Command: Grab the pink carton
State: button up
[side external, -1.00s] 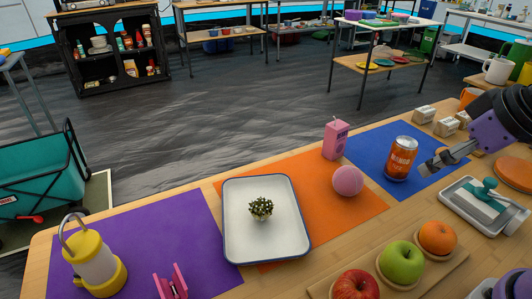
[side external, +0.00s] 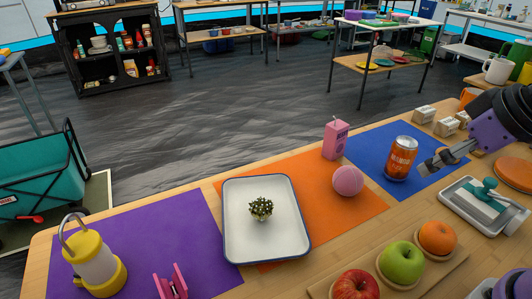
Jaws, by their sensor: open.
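The pink carton (side external: 335,139) stands upright at the far edge of the table, where the orange mat (side external: 370,207) meets the blue mat (side external: 366,154). My gripper (side external: 428,169) is at the right, just right of the orange can (side external: 401,158). It is open, with nothing seen between its fingers. In the picture the can lies between my gripper and the carton. Whether a finger touches the can I cannot tell.
A pink ball (side external: 348,181) sits in front of the carton. A white tray (side external: 290,247) holds a small plant (side external: 261,208). Apples and an orange (side external: 438,237) rest on a wooden board in front. A lantern (side external: 96,262) stands at left. Small boxes (side external: 447,126) stand at the back right.

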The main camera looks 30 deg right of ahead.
jog(key=w+r, duration=0.3)
jog(key=w, duration=0.5)
jog(key=n+g, duration=0.1)
jog(key=n, duration=0.1)
send_near(339, 125)
jog(key=shift+y, duration=0.3)
jog(key=x, duration=0.5)
jog(key=shift+w+r, duration=0.1)
jog(key=shift+w, duration=0.05)
jog(key=x, duration=0.5)
jog(key=shift+d+f, duration=0.25)
jog(key=shift+f, duration=0.15)
jog(key=c, duration=0.9)
